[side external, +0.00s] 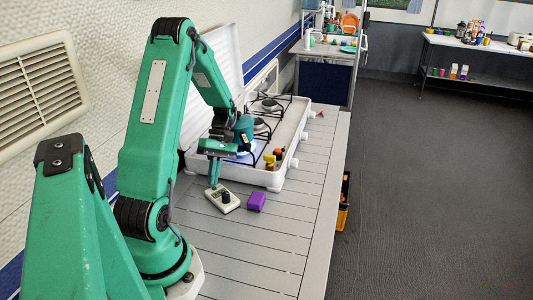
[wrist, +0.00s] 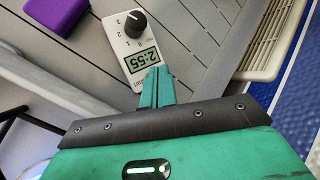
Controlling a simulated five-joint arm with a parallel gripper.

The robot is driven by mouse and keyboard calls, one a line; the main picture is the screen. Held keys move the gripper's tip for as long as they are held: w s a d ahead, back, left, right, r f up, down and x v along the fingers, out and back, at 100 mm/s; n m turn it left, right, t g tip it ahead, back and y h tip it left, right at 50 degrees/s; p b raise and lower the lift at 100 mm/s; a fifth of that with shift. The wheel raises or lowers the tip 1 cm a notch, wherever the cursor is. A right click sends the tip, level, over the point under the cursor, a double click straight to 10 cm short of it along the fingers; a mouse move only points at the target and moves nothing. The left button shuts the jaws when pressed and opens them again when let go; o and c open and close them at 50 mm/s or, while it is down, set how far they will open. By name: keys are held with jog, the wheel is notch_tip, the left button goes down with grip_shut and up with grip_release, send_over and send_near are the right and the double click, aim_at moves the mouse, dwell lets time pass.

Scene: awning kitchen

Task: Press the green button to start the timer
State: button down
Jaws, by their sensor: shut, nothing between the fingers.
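The timer (side external: 231,204) is a small pale box with a black knob, lying on the grey slatted table. In the wrist view the timer (wrist: 127,47) shows its knob and a display that reads about 2:55. My gripper (side external: 213,186) is shut and empty, pointing down at the timer's left end. In the wrist view my gripper's tips (wrist: 156,76) are together over the edge of the timer beside the display. The green button cannot be made out; the fingers cover that end. I cannot tell whether they touch it.
A purple block (side external: 256,201) lies just right of the timer. It also shows in the wrist view (wrist: 55,14). The table's front is clear.

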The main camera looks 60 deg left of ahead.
aim_at(216, 187)
jog(key=shift+r, duration=0.2)
dwell(0.3)
jog(key=shift+r, duration=2.45)
jog(key=shift+r, duration=0.1)
jog(key=d+r+m+t+y, duration=0.2)
jog(key=d+r+m+t, duration=0.3)
jog(key=d+m, duration=0.5)
jog(key=w+d+r+m+t+y, duration=0.1)
jog(key=d+r+m+t+y, duration=0.2)
jog(key=d+r+m, duration=0.6)
jog(key=shift+w+d+r+m+t, duration=0.2)
jog(key=shift+d+r+m+t, duration=0.35)
jog(key=shift+d+t, duration=1.25)
jog(key=shift+d+r+g, duration=0.1)
jog(key=shift+d+g, duration=0.35)
jog(key=shift+g, duration=0.05)
